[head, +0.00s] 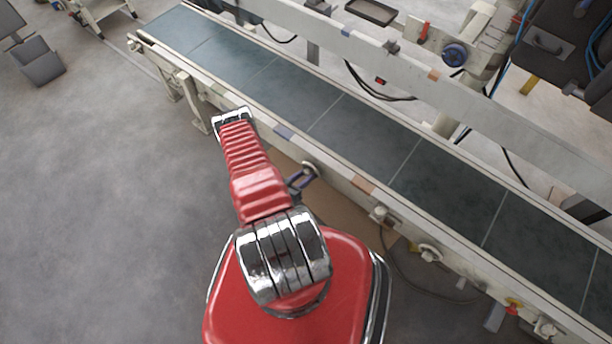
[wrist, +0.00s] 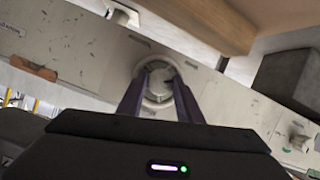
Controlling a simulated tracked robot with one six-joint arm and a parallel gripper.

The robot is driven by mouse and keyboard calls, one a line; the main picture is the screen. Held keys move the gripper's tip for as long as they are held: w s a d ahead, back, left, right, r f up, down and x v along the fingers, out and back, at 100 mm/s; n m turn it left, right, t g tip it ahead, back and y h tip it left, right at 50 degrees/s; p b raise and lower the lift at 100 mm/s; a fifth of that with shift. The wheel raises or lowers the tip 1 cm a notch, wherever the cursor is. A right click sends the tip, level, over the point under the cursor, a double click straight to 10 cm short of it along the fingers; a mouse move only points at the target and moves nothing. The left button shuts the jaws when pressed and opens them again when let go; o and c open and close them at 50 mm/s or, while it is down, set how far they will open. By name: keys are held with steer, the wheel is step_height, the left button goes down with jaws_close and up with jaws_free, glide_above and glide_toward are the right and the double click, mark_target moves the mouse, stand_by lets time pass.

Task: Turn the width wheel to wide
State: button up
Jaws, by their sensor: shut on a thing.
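The pale round wheel (wrist: 158,84) sits on the side rail of the conveyor, in the middle of the wrist view. My gripper (wrist: 160,90) has its two dark purple fingers shut on the wheel, one on each side of it. In the head view the wheel (head: 311,168) shows only in part on the near side of the conveyor, and my gripper (head: 300,182) is at it. My red arm hides some of the rail there. I cannot read any wide or narrow mark by the wheel.
The dark conveyor belt (head: 360,130) runs from upper left to lower right. Other knobs (head: 429,252) stick out of the near rail, with a red and yellow button (head: 512,308) farther right. A blue knob (head: 455,55) is across the belt.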

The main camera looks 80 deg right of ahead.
steer(key=n+g, duration=0.2)
steer(key=n+y, duration=0.1)
steer(key=n, duration=0.1)
steer(key=shift+s+a+f+g, duration=0.15)
steer(key=shift+a+f+g, duration=0.15)
steer(key=shift+g, duration=0.1)
stand_by(0.4)
steer(key=o, duration=0.6)
steer(key=shift+o, duration=0.8)
steer(key=shift+d+r, duration=0.1)
steer(key=shift+d, duration=0.05)
steer(key=shift+w, duration=0.25)
